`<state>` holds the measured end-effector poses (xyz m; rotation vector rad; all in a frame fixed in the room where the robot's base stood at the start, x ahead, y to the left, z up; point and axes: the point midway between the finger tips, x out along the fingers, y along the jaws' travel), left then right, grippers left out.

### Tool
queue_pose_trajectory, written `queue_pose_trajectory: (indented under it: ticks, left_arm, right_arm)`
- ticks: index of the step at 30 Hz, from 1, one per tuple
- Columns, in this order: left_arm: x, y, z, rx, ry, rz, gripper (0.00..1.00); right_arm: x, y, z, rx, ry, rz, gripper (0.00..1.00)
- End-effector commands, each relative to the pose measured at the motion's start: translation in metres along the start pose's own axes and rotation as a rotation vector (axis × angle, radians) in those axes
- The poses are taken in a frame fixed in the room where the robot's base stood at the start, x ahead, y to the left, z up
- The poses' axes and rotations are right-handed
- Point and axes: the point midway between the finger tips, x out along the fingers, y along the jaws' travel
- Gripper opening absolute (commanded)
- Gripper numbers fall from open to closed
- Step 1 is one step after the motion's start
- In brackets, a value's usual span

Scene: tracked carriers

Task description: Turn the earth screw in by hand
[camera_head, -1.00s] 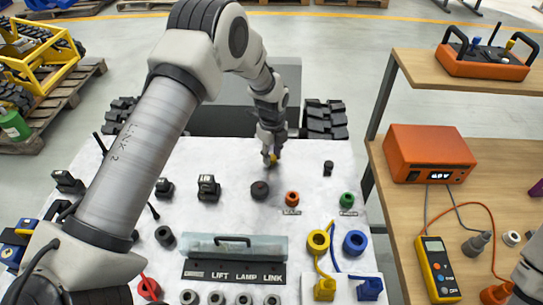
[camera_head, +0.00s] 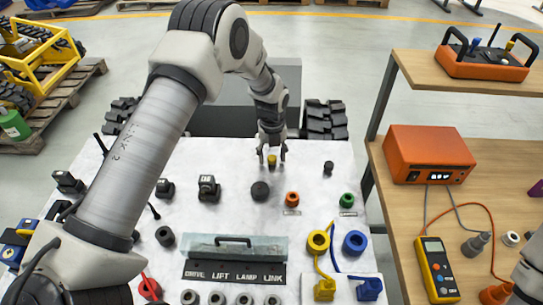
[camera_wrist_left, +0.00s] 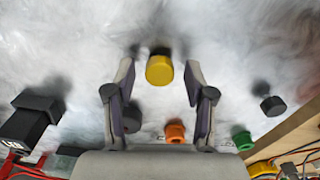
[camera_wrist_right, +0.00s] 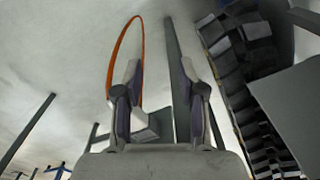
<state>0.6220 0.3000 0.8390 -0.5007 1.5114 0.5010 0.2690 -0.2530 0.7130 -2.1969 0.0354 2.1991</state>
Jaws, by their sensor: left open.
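The earth screw appears as a yellow round knob (camera_head: 272,161) on the white top of the carrier. It also shows in the left wrist view (camera_wrist_left: 159,69), between the fingertips and apart from both. My left gripper (camera_head: 272,156) is open, with one finger on each side of the knob. The knob's lower part and thread are hidden from the left wrist view. My right gripper (camera_wrist_right: 160,68) is open and empty in the right wrist view. An orange cable shows behind its left finger.
A dark round knob (camera_head: 260,190), an orange ring (camera_head: 292,198), a green ring (camera_head: 347,200) and a small black knob (camera_head: 328,168) stand nearby. A clear cover (camera_head: 220,250) lies in front. The wooden bench (camera_head: 385,200) at right holds an orange box (camera_head: 425,150) and a yellow meter (camera_head: 437,270).

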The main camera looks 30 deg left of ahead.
Motion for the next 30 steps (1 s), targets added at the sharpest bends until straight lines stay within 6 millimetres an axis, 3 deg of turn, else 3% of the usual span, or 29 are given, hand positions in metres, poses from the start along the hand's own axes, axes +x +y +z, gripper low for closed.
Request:
queue_pose_trajectory:
  ticks: [1,6,12,18,26,30]
  left_arm:
    - [-0.005,0.000,0.000,-0.111,0.001,0.001,0.54]
    - [-0.004,0.000,-0.001,-0.591,0.002,0.002,0.54]
    - [-0.003,0.000,0.000,-0.839,0.001,0.001,0.54]
    - [-0.004,0.000,-0.001,-1.395,0.001,0.002,0.54]
    - [-0.003,0.000,-0.001,-1.785,0.000,0.003,0.54]
    - [-0.004,0.000,0.000,-2.193,0.000,0.001,0.54]
  right_arm:
    - [-0.010,0.000,0.000,0.000,0.000,0.000,0.40]
    - [-0.023,0.000,0.000,0.000,0.001,0.000,0.40]
    - [-0.027,0.000,0.000,0.000,0.000,0.000,0.40]
    - [-0.042,0.000,0.000,0.000,0.001,0.000,0.40]
    - [-0.049,0.000,0.000,0.000,0.000,0.000,0.40]
    - [-0.058,0.000,0.000,0.000,0.000,0.000,0.40]
